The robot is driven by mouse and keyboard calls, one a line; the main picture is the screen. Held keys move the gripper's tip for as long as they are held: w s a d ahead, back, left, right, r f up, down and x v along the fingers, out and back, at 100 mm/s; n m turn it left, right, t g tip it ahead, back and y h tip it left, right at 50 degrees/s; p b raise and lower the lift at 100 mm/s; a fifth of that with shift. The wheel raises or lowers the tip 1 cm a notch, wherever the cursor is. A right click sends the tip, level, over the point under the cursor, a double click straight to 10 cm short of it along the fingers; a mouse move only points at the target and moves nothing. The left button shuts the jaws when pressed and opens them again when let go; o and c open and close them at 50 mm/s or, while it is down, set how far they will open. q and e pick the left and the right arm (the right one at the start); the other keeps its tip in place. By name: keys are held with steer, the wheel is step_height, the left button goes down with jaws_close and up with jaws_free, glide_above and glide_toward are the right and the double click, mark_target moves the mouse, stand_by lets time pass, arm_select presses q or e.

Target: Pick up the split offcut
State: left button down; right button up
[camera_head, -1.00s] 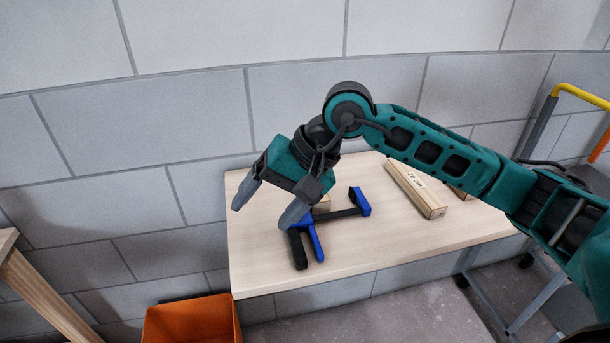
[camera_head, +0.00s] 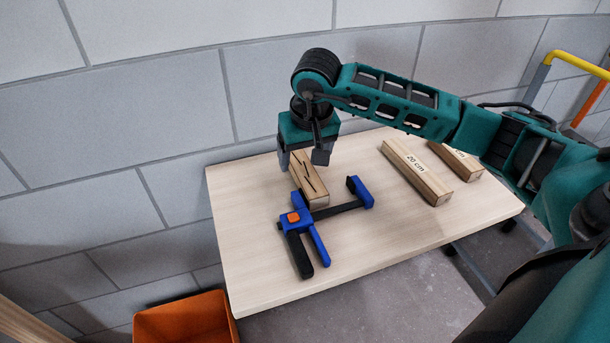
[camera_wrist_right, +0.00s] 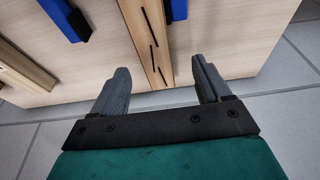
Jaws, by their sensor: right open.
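The split offcut (camera_head: 312,187) is a short wooden batten with dark crack lines on its top, lying on the table behind the blue clamp. My right gripper (camera_head: 305,162) is open above its far end, its fingers pointing down. In the right wrist view the offcut (camera_wrist_right: 152,38) runs up the picture between the two fingers of the open gripper (camera_wrist_right: 160,88). It does not visibly touch either finger. My left gripper is not in view.
A blue and black clamp (camera_head: 318,212) lies just in front of the offcut. A batten marked 20 cm (camera_head: 415,172) and another batten (camera_head: 462,163) lie to the right. An orange bin (camera_head: 185,322) stands below the table (camera_head: 385,245). A block wall is behind.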

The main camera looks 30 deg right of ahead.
mark_target(305, 171)
steer(key=x, duration=0.4)
steer(key=shift+s+d+f, duration=0.25)
steer(key=shift+d+f, duration=0.05)
steer(key=shift+f, duration=0.05)
steer(key=shift+w+f, duration=0.15)
steer(key=shift+f, duration=0.15)
steer(key=c, duration=1.2)
steer(key=shift+r, duration=0.1)
